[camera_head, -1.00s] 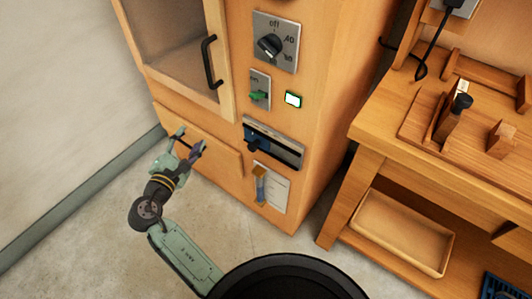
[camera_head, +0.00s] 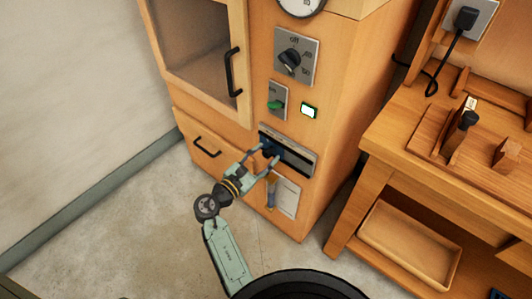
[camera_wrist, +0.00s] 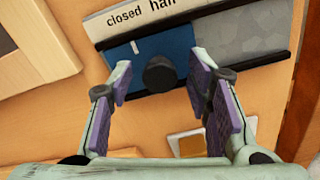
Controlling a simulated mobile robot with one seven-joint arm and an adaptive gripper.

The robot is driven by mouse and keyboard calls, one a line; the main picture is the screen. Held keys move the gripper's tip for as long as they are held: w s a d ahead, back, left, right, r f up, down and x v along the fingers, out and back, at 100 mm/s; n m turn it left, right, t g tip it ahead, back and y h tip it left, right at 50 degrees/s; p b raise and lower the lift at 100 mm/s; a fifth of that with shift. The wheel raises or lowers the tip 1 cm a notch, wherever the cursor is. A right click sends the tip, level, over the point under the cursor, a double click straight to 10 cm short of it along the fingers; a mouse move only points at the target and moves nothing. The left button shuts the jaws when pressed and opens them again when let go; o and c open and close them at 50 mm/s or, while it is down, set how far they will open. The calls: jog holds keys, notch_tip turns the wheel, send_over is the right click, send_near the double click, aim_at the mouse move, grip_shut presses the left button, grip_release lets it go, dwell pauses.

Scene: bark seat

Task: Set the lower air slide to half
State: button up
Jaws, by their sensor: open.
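The lower air slide is a blue plate (camera_wrist: 176,52) with a round black knob (camera_wrist: 159,75), set between dark rails low on the wooden cabinet. A label strip (camera_wrist: 140,16) above it reads "closed" and "half"; the rest is cut off. A white mark on the plate sits under "closed". The plate covers the left part of the track, with grey metal (camera_wrist: 240,38) showing to its right. My gripper (camera_wrist: 162,85) is open, its purple-padded fingers on either side of the knob, with gaps to it. In the head view my gripper (camera_head: 266,160) is at the slide's left end.
A card with a hanging brush-like thing (camera_head: 271,192) is just below the slide. A drawer (camera_head: 207,147) with a black handle is to the left. A dial (camera_head: 289,62) and green switch (camera_head: 277,104) are above. A wooden bench (camera_head: 440,150) stands right.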

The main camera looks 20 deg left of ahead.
jog(key=shift+w+d, duration=0.2)
jog(key=shift+w, duration=0.3)
grip_shut()
dwell(0.3)
